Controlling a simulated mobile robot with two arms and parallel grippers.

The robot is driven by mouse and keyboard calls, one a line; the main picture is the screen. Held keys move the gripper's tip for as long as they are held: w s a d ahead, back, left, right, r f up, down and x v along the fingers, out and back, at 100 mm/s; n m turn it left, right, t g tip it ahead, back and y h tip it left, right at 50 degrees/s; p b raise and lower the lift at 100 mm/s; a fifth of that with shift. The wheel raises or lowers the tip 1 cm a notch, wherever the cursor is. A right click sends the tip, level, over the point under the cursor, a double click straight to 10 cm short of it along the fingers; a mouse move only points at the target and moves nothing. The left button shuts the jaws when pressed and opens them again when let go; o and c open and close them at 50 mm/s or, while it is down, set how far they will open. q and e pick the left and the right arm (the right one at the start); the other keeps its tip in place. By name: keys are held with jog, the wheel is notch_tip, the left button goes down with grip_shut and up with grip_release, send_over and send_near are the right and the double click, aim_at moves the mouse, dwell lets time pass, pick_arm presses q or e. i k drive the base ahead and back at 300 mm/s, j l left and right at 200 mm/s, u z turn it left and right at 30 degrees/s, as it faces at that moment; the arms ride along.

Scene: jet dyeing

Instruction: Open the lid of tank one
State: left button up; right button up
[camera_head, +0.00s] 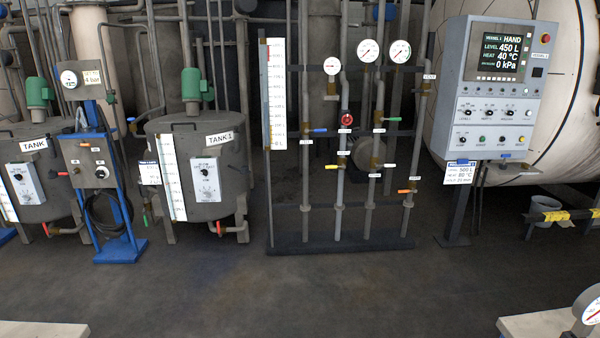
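Tank one (232,170) is a dark grey cylindrical vessel left of the middle, with a white "TANK 1" label on its upper side. Its lid (172,124) forms the flat dark top and looks closed. A green motor (194,90) stands above the top. A white scale strip (173,178) and a white control box (206,180) are on the tank's front. Neither of my grippers is in view.
A blue stand (122,250) with a gauge and hose is left of tank one, beside another tank (45,190). A pipe rack (338,243) with coloured valves and a control panel (498,90) are to the right. The floor (270,290) ahead is clear.

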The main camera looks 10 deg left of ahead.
aim_at(186, 126)
jog(key=i+j+u, duration=0.1)
jog(key=i+u, duration=0.2)
jog(key=i, duration=0.8)
jog(key=i+l+u, duration=0.1)
jog(key=i+u, duration=0.2)
jog(key=i, duration=0.8)
